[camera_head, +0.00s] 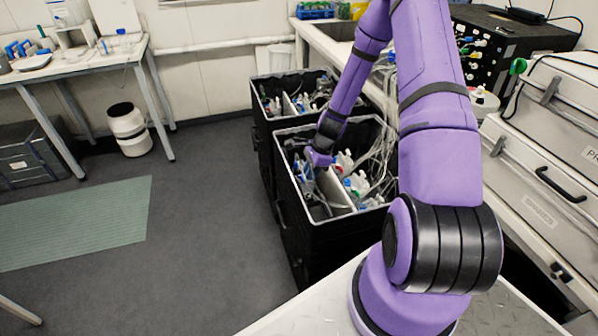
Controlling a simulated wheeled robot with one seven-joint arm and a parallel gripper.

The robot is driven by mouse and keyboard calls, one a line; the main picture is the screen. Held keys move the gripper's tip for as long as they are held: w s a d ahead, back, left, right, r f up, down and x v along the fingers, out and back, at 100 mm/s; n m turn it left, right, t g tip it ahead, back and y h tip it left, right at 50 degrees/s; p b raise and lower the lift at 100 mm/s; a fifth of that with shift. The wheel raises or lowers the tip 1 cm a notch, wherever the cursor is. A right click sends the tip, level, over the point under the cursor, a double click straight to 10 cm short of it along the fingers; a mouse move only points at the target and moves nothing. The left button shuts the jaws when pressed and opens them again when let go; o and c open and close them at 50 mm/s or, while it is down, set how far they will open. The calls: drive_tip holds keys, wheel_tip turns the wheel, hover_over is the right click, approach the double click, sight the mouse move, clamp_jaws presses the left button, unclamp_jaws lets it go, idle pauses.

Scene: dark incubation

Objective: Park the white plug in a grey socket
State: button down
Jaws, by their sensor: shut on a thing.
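My purple gripper (317,163) points down into the near black crate (300,228), over its left part close to a white divider. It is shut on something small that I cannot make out. White and coloured connectors (344,162) with pale cables lie in the crate just right of my gripper. At this size I cannot tell which of them, if any, is the white plug. I cannot pick out a grey socket; my gripper and arm hide part of the crate.
A second black crate (262,120) with more connectors stands behind. Pale cables (383,120) hang from the sink bench on the right. A black panel with coloured ports (490,50) and grey cases (540,180) stand at right.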

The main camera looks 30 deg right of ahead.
drive_tip(key=shift+a+f, duration=0.15)
drive_tip(key=shift+f, duration=0.3)
hover_over(309, 196)
drive_tip(key=shift+w+d+f, duration=0.15)
drive_tip(key=shift+w+f, duration=0.05)
drive_tip(key=shift+f, duration=1)
drive_tip(key=shift+w+d+f, duration=0.1)
drive_tip(key=shift+w+f, duration=0.05)
drive_tip(key=shift+f, duration=1)
drive_tip(key=shift+f, duration=0.9)
drive_tip(key=c, duration=1.1)
unclamp_jaws()
drive_tip(key=shift+o, duration=0.2)
drive_tip(key=shift+r, duration=0.1)
drive_tip(key=v, duration=1)
drive_tip(key=shift+d+r, duration=0.2)
drive_tip(key=shift+r, duration=0.05)
drive_tip(key=shift+r, duration=0.1)
